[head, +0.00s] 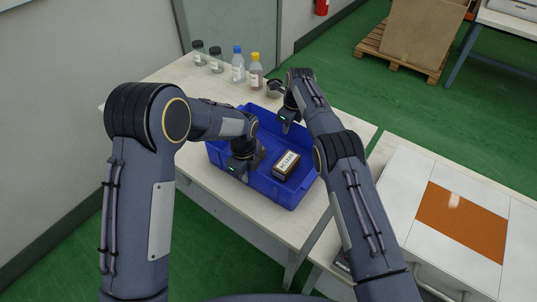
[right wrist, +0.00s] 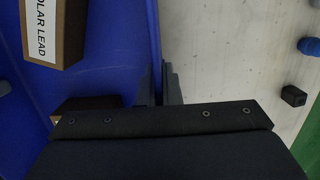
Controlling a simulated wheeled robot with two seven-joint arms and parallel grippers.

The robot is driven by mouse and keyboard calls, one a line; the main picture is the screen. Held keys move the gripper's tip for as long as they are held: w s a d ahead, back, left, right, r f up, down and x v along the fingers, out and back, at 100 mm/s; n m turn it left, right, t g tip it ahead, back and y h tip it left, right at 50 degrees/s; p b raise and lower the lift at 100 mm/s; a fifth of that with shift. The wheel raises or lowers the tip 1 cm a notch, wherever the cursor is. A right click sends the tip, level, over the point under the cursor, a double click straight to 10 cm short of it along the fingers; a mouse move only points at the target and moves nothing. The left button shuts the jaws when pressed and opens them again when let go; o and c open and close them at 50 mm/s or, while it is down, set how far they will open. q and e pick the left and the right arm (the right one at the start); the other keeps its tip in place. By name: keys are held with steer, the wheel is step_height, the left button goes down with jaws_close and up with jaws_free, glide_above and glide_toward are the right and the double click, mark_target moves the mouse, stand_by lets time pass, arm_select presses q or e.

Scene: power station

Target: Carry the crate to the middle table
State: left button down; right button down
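A blue crate (head: 296,196) stands on the pale table (head: 180,75). A dark box with a white label (head: 286,164) lies inside it; the box also shows in the right wrist view (right wrist: 52,30). My left gripper (head: 239,170) is at the crate's near-left wall; whether its fingers are closed is hidden. My right gripper (head: 287,119) is at the opposite wall. In the right wrist view its fingers (right wrist: 161,88) sit close on both sides of the crate wall (right wrist: 152,40), shut on it.
Several bottles, including a blue-capped one (head: 238,65) and a yellow-capped one (head: 255,71), stand behind the crate. A second table to the right carries a white panel with an orange area (head: 462,222). A pallet with a large carton (head: 420,30) stands on the green floor behind.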

arm_select(q)
steer(key=shift+w+r, duration=0.1)
steer(key=shift+r, duration=0.05)
arm_select(e)
steer(key=shift+r, duration=0.15)
